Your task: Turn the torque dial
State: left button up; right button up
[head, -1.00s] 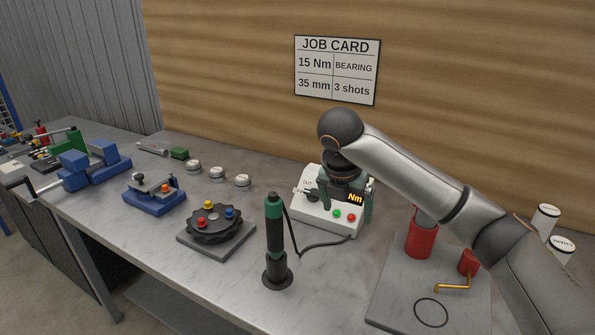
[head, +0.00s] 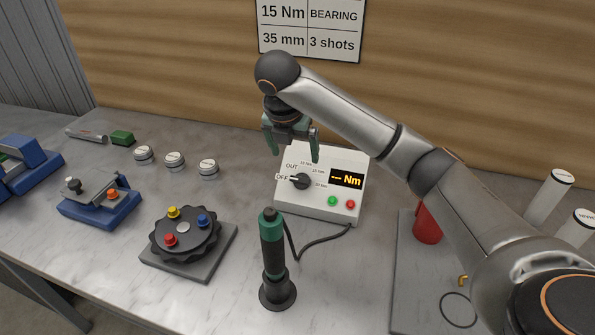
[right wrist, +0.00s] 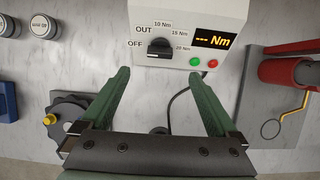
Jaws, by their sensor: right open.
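The torque dial (head: 300,181) is a black knob on the sloped face of the white controller box (head: 320,206). Its white pointer faces left to OFF; OUT, 10, 15 and 20 Nm are printed around it. The display (head: 346,179) reads "--- Nm". My right gripper (head: 294,150), with green fingers, is open and empty, above the box's back left part and apart from the dial. In the right wrist view the dial (right wrist: 159,48) lies beyond the fingertips (right wrist: 159,78), roughly between their lines. My left gripper is not in view.
A green and black screwdriver (head: 272,250) stands upright in front of the box, its cable running to it. A black turntable (head: 185,234) with coloured knobs is at left. A red-handled press (head: 427,222) stands at right, partly behind my arm. The job card (head: 310,28) says 15 Nm, BEARING.

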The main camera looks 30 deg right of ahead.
aim_at(300, 179)
jog(key=x, duration=1.1)
jog(key=shift+r, duration=0.1)
jog(key=shift+c, duration=0.2)
jog(key=c, duration=1.3)
jog(key=shift+c, duration=0.2)
